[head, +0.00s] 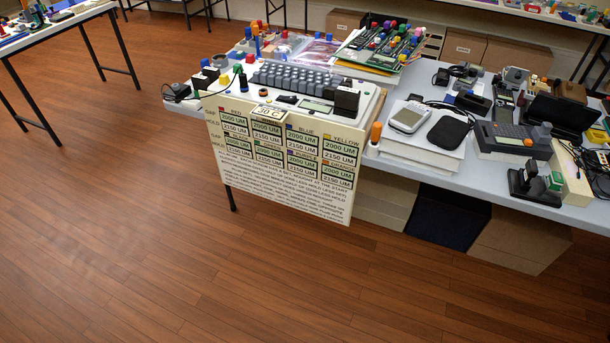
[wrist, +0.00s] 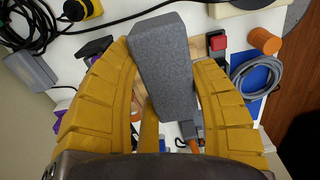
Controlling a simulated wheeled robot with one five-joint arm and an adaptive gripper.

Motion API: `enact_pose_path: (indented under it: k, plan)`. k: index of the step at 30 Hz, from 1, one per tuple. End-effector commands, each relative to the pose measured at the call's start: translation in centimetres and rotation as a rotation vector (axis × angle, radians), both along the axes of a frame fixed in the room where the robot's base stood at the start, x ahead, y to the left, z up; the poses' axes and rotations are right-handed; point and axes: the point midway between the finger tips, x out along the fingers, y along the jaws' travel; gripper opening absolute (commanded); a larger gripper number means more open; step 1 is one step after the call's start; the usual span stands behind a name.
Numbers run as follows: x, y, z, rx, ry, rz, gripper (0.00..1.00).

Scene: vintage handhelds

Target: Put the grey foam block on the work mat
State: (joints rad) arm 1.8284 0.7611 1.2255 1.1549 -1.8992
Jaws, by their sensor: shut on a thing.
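The grey foam block (wrist: 168,72) is a long dark-grey piece held between the two yellow fingers of my gripper (wrist: 165,58) in the wrist view. Its far end sticks out past the fingertips, over a white surface. My gripper is shut on it. Neither the block nor my gripper can be made out in the head view. I cannot pick out the work mat for sure in either view.
In the wrist view, a coiled grey cable (wrist: 258,76), an orange cylinder (wrist: 265,40), a red-topped piece (wrist: 217,42) and black cables (wrist: 30,22) lie around the block. In the head view, handhelds crowd a long table (head: 545,209); a sign (head: 283,165) hangs in front.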

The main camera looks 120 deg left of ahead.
Motion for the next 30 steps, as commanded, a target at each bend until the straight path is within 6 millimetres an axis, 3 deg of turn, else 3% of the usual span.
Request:
enact_pose_path:
  k: [14,19,26,30]
  plan:
    - [0.7,-0.2,-0.2,0.000,0.000,0.014,0.33]
    - [3.0,-1.0,0.6,-0.003,0.001,0.062,0.33]
    - [6.1,-1.9,3.6,-0.004,0.001,0.123,0.33]
    - [8.4,-1.4,5.2,-0.003,0.001,0.166,0.33]
